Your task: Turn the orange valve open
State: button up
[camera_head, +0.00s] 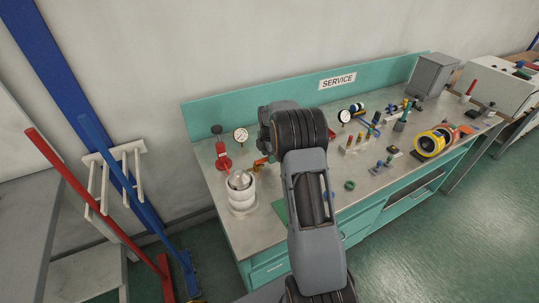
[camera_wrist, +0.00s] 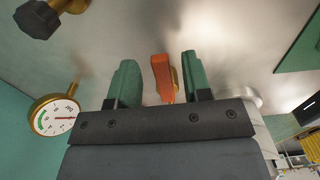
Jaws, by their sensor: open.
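The orange valve (camera_wrist: 162,77) shows in the wrist view as an upright orange handle with a brass part beside it. My gripper (camera_wrist: 157,62) is open, with one green finger on each side of the handle and gaps between. The handle looks closer to the right finger. I cannot tell how deep it sits between the fingers. In the head view a small part of the orange valve (camera_head: 260,162) shows just left of my arm, which hides the rest and most of my gripper.
A pressure gauge (camera_wrist: 55,115) and a dark knob (camera_wrist: 38,18) are on the left in the wrist view. In the head view, a red-handled part (camera_head: 222,156) and a white cylinder (camera_head: 241,191) stand left of my arm. Tools and a yellow reel (camera_head: 430,143) lie right.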

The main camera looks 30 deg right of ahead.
notch_tip(320, 180, up, 14)
jog(key=shift+b, duration=0.35)
jog(key=shift+f, duration=0.1)
dwell(0.5)
jog(key=s+a+m+t, duration=0.1)
jog(key=s+a+m, duration=0.4)
jog(key=s, duration=0.4)
jog(key=s+a+m+t, duration=0.1)
jog(key=s+a+m, duration=0.4)
jog(key=s+m, duration=0.2)
jog(key=s+a+r+m+t, duration=0.1)
jog(key=s+a+m, duration=0.5)
jog(key=s, duration=0.4)
jog(key=shift+s+t, duration=0.4)
